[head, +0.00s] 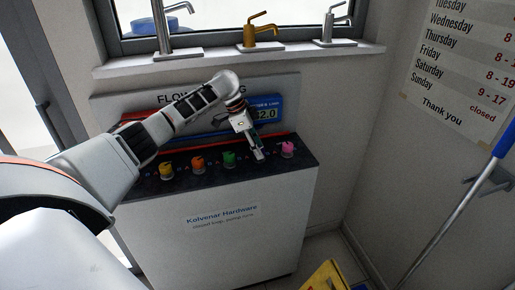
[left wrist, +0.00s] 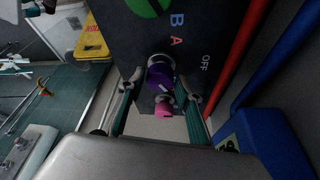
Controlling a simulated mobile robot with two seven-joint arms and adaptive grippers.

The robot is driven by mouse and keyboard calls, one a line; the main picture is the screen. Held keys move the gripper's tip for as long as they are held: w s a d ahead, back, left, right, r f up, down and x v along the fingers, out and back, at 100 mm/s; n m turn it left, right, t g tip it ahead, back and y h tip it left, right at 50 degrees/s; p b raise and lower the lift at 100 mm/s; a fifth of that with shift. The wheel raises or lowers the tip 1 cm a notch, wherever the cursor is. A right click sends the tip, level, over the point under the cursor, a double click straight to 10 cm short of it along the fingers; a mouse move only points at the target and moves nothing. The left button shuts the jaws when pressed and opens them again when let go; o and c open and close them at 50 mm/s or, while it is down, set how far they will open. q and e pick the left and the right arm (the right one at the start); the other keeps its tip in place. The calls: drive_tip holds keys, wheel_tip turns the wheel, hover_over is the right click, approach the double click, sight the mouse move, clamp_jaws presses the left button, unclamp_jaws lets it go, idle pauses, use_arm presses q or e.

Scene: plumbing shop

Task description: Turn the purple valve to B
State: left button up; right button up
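The purple valve (left wrist: 160,74) shows in the left wrist view, a round knob on a dark panel. The letters B and A and the word OFF stand on the panel around it. A pale mark shows on the knob, but I cannot tell surely which label it faces. My left gripper (left wrist: 163,88) is open, its two fingers on either side of the purple valve with a gap visible. In the head view the left gripper (head: 259,154) points down at the counter and hides the purple valve. My right gripper is not in view.
Yellow (head: 166,170), orange (head: 198,165) and green (head: 229,159) valves stand in a row left of my gripper, a pink valve (head: 288,149) to its right. Red and blue pipes and a blue digital display (head: 266,113) are behind. A yellow sign (head: 326,277) stands on the floor.

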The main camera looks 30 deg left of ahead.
use_arm(q)
drive_tip(key=shift+o, duration=0.2)
drive_tip(key=shift+a+r, duration=0.1)
drive_tip(key=shift+r, duration=0.05)
drive_tip(key=v, duration=1.1)
drive_tip(key=shift+r, duration=0.35)
drive_tip(key=shift+s, duration=0.15)
